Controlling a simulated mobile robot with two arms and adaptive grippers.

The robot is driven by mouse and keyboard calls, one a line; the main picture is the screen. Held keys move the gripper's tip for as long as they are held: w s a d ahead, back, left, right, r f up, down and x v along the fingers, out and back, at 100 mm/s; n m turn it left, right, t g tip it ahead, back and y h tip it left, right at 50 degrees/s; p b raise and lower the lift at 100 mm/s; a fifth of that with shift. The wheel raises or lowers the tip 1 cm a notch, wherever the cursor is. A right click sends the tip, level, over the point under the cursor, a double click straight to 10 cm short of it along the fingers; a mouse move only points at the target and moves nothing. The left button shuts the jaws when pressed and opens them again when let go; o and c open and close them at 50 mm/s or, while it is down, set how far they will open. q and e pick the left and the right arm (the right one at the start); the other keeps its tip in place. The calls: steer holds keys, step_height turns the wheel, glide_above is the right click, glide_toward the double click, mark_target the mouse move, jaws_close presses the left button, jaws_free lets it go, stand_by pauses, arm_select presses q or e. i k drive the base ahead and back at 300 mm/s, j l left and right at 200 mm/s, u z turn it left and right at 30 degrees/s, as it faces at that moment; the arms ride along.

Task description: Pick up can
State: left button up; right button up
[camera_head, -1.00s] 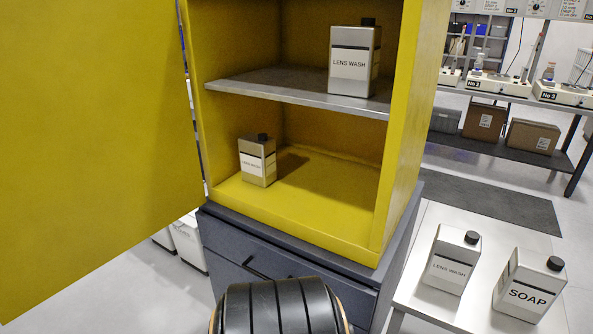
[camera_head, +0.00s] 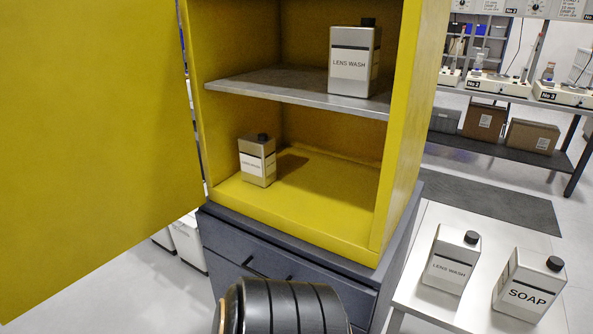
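Several rectangular metal cans with dark caps are in view. A LENS WASH can (camera_head: 354,62) stands upright on the grey shelf (camera_head: 290,88) inside the yellow cabinet. A smaller LENS WASH can (camera_head: 257,161) stands on the cabinet floor at the left. Another LENS WASH can (camera_head: 451,260) and a SOAP can (camera_head: 528,286) stand on the white table (camera_head: 425,227) at the right. A black ribbed arm part of mine shows at the bottom centre, but neither gripper is in view.
The yellow cabinet door (camera_head: 95,140) is wide open at the left. The cabinet sits on a dark grey drawer unit (camera_head: 300,268). The cabinet floor right of the small can is clear. A bench with devices and cardboard boxes (camera_head: 484,121) stands behind at the right.

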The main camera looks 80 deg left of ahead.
mark_target(455, 253)
steer(key=u, duration=1.5)
